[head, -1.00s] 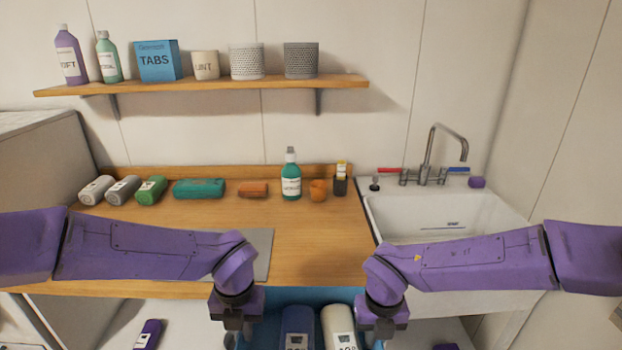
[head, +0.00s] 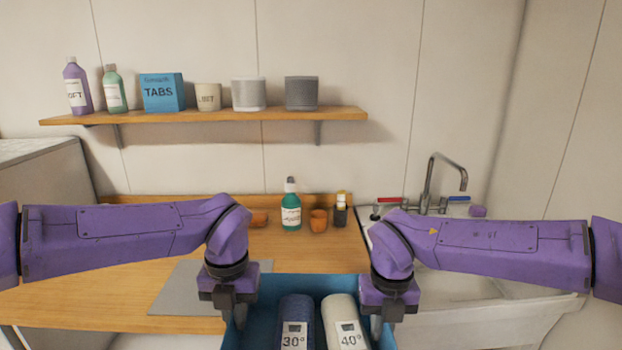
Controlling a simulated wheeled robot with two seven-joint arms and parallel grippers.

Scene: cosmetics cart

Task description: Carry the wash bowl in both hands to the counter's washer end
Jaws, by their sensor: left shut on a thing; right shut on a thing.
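The wash bowl (head: 263,282) is a blue open box at the bottom middle of the head view, in front of the counter's edge. It holds a dark blue roll marked 30° (head: 296,318) and a white roll marked 40° (head: 343,318). My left gripper (head: 234,318) is shut on the bowl's left wall and my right gripper (head: 383,320) is shut on its right wall. The fingertips are partly hidden, and the bowl's near side is cut off by the frame. The wooden counter (head: 300,259) lies behind the bowl.
A grey mat (head: 185,290) lies on the counter at left. A green bottle (head: 291,212), an orange cup (head: 318,221) and a dark holder (head: 340,214) stand at the back. The sink (head: 450,286) is at right. A shelf (head: 215,116) with containers hangs above.

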